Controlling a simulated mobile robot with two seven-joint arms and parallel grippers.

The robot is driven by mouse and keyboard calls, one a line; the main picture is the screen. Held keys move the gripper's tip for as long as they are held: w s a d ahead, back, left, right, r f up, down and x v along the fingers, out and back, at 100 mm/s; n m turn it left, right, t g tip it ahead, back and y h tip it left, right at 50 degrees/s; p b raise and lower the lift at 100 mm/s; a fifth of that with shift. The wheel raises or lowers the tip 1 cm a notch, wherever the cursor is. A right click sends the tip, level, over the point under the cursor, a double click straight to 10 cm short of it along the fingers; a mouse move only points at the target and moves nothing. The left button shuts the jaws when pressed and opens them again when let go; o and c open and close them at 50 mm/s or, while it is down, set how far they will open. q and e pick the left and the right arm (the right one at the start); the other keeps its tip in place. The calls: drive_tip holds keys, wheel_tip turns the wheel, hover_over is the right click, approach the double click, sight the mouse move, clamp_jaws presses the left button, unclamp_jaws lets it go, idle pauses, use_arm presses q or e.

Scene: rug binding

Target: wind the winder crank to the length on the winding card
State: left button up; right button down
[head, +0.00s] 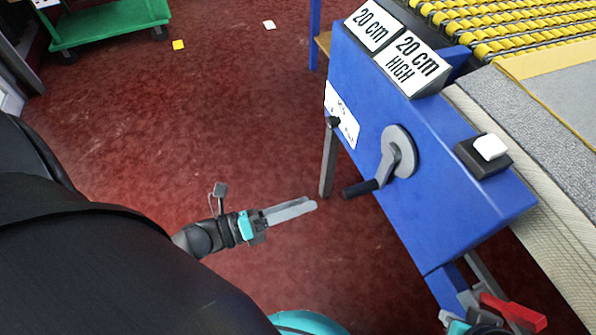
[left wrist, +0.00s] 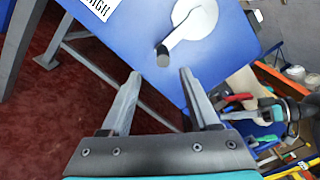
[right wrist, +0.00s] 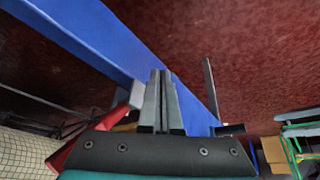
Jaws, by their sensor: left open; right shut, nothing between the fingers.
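The winder crank (head: 397,150) is a grey disc and arm on the side of a blue housing (head: 440,210). Its black handle (head: 360,189) points down-left. Two signs on top read "20 cm" (head: 373,27) and "20 cm HIGH" (head: 412,62); I cannot tell which is the winding card. My left gripper (head: 310,205) is open and empty, left of the handle and apart from it. In the left wrist view the handle end (left wrist: 162,56) shows beyond the gap between the fingertips (left wrist: 159,74). My right gripper (right wrist: 161,73) is shut and empty, low by the housing's lower right.
A black block with a white button (head: 490,147) sits on the housing top. A red part (head: 515,312) is beside my right gripper. Yellow rollers (head: 500,25) and grey rug material (head: 545,110) lie at right. A green cart (head: 108,22) stands far left. The red floor between is mostly clear.

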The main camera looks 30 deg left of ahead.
use_arm(q)
drive_tip(key=shift+c, duration=0.4)
